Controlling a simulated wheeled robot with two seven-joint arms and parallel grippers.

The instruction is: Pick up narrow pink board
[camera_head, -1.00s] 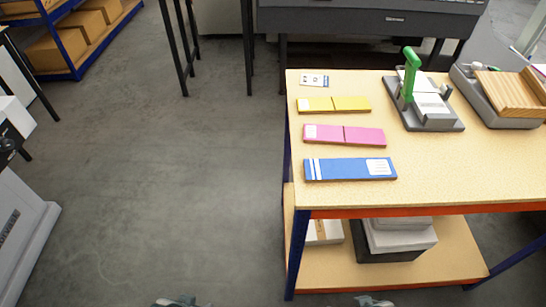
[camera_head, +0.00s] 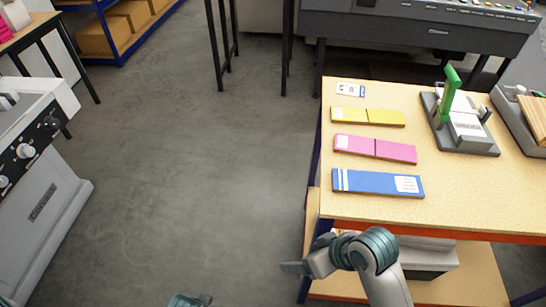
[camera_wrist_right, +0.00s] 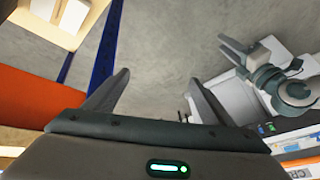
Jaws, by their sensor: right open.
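The narrow pink board (camera_head: 375,149) lies flat on the workbench top, between a yellow board (camera_head: 368,117) and a wider blue board (camera_head: 378,183). It has a pale label at its left end and a dark line across its middle. My right gripper (camera_head: 292,267) is low in front of the bench's left front corner, well apart from the boards. In the right wrist view my right gripper (camera_wrist_right: 158,82) is open with nothing between its fingers. My left gripper (camera_head: 200,300) barely shows at the bottom edge; its jaw opening is unclear.
The workbench (camera_head: 460,205) also bears a small white card (camera_head: 350,89), a green-handled grey device (camera_head: 464,125) and a grey tray with wood (camera_head: 520,115). Its lower shelf (camera_head: 480,270) holds boxes. A grey machine (camera_head: 45,200) stands at left. The floor between is clear.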

